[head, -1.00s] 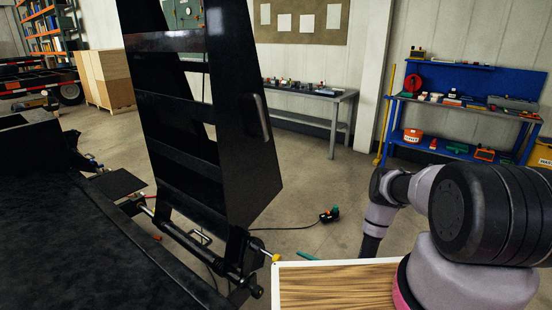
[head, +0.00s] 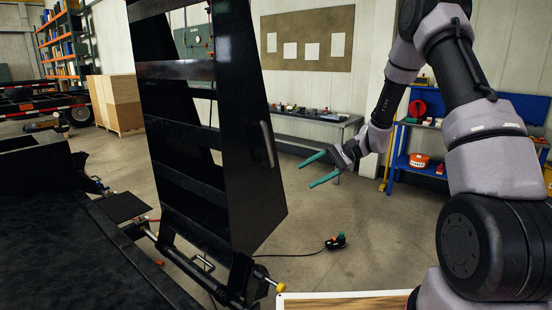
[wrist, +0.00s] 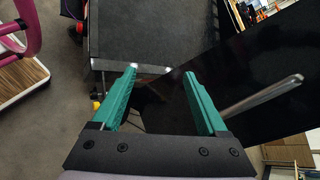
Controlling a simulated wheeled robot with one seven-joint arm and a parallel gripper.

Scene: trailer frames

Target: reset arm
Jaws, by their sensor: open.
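My gripper (head: 317,170) is raised in the middle of the head view, at the end of my bent arm. Its two teal fingers are apart with nothing between them, and they point left toward the black ramp (head: 252,190). In the head view the fingertips appear just right of the ramp's side face. In the wrist view the gripper (wrist: 160,75) is also open and empty. Beyond it are the dark trailer bed (wrist: 150,30) and the black ramp side with its metal handle (wrist: 262,97).
A grey workbench (head: 318,117) and a blue workbench (head: 405,150) stand along the back wall. Wooden crates (head: 118,103) are at the back left. A small device with a cable (head: 335,242) lies on the floor. The floor between the ramp and the benches is otherwise largely clear.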

